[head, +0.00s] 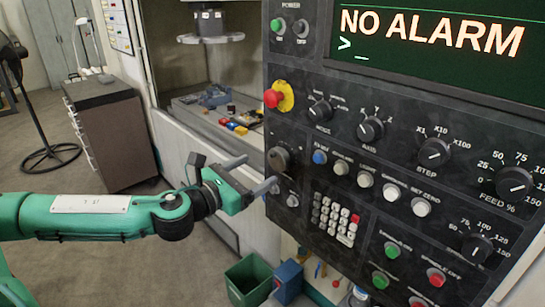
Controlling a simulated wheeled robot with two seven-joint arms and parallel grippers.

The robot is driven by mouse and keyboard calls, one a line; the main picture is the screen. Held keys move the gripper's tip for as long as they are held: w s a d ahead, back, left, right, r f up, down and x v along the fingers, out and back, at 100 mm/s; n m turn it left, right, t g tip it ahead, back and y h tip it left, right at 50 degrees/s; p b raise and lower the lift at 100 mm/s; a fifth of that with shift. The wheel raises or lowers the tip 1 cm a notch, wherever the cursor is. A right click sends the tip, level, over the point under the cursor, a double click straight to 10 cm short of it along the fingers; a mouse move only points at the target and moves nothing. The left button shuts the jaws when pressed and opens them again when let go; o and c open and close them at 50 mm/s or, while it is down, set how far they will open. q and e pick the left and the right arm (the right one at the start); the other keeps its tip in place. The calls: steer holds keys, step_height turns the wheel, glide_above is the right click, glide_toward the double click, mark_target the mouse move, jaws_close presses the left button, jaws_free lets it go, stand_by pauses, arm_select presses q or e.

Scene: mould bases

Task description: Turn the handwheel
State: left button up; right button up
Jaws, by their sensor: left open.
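The handwheel (279,159) is a dark round dial on the lower left of the black control panel (390,150). My left gripper (261,171) reaches in from the left, with its two grey fingers spread apart and pointing at the panel. One finger is to the upper left of the handwheel and the other is just below it. The jaws look empty. I cannot tell whether either finger touches the wheel or panel. My right gripper is out of view.
A red emergency button (272,98) sits above the handwheel; knobs and buttons fill the panel to the right. A screen (440,40) reads NO ALARM. A green bin (249,280) stands below. A dark cabinet (115,135) and fan (42,130) are at left.

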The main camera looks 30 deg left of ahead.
mark_target(276, 160)
arm_select(q)
steer(key=p+x, duration=0.2)
steer(key=x, duration=0.3)
steer(key=shift+w+d+r, duration=0.1)
steer(key=shift+w, duration=0.1)
steer(key=shift+w+d+p, duration=0.15)
steer(key=shift+w+p, duration=0.2)
steer(key=shift+w, duration=0.15)
steer(key=shift+c, duration=0.4)
steer(key=c, duration=0.9)
steer(key=shift+n, duration=0.3)
